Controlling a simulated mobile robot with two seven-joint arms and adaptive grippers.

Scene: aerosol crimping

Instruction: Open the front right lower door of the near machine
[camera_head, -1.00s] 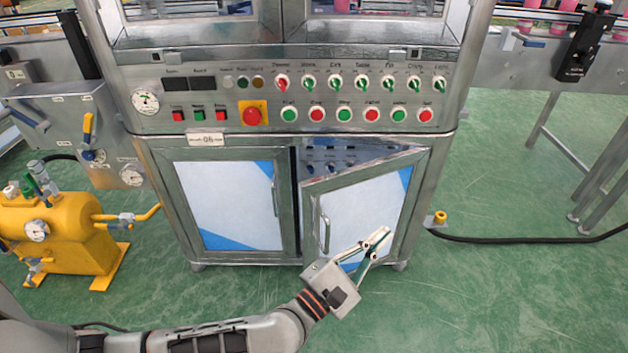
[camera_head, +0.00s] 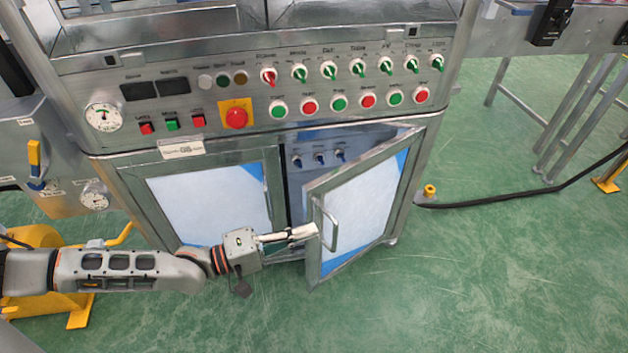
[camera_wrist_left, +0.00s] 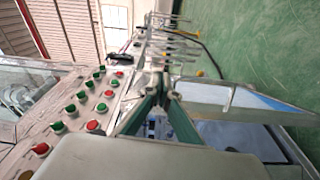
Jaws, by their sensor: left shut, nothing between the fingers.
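The front right lower door (camera_head: 362,213) of the near machine stands partly open, swung out on its right-hand hinge side. It has a steel frame, a white and blue panel and a bar handle (camera_head: 331,226) near its free left edge. My left gripper (camera_head: 312,231) is shut and empty, its tips at the door's free edge beside the handle; I cannot tell if they touch. In the left wrist view the closed green fingers (camera_wrist_left: 168,92) point toward the door (camera_wrist_left: 235,98), which shows nearly edge-on. My right gripper is out of view.
The left lower door (camera_head: 212,207) is closed. Blue-handled valves (camera_head: 320,158) show inside the opening. A control panel (camera_head: 300,85) with buttons and an emergency stop is above. A black hose (camera_head: 500,201) lies right on the floor. Green floor (camera_head: 440,280) in front is clear.

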